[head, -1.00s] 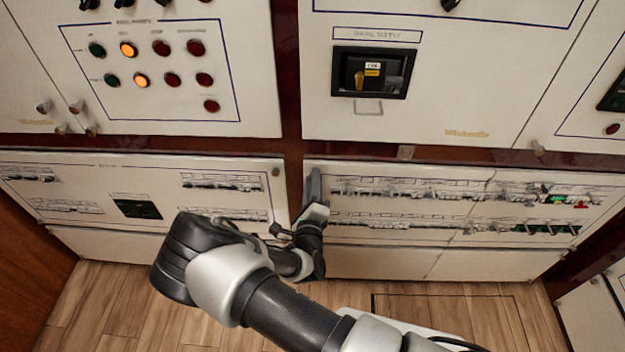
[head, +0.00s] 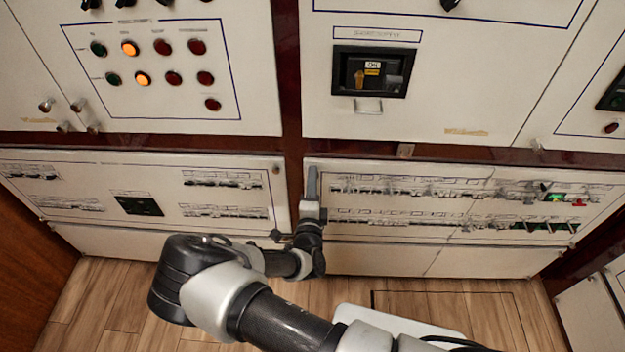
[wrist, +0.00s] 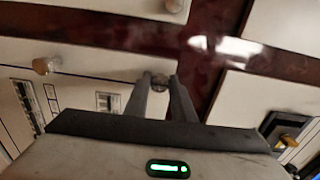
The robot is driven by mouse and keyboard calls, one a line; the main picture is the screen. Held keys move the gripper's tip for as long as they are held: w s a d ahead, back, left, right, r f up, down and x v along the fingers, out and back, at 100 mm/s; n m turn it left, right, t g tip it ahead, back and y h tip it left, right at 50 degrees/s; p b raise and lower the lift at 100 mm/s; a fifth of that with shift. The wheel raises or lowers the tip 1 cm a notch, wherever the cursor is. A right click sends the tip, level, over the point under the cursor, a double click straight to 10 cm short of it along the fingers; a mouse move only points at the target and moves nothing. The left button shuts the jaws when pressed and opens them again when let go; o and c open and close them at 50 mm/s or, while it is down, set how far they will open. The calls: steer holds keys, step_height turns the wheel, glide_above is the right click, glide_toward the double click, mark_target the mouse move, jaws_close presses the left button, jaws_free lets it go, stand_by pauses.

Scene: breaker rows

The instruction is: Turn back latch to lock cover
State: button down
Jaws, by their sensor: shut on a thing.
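The breaker cover (head: 380,262) is the lower right white panel, and it sits flat in its frame. A small round metal latch knob (wrist: 160,81) is at its upper left corner, beside the dark red post. My gripper (wrist: 160,80) is shut on this knob, with one finger on each side. In the head view my gripper (head: 312,172) stands upright at that corner and hides the knob. A second knob (wrist: 45,66) shows on the same cover in the wrist view, free of my gripper.
The neighbouring lower left panel (head: 100,235) has its own corner knob (head: 276,170), close to the left of my gripper. A black shore supply switch (head: 370,72) with a handle sits above right. Wooden floor (head: 100,300) lies in front.

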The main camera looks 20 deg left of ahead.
steer(key=c, duration=1.5)
jaws_free()
steer(key=v, duration=1.7)
steer(key=shift+s+d, duration=0.15)
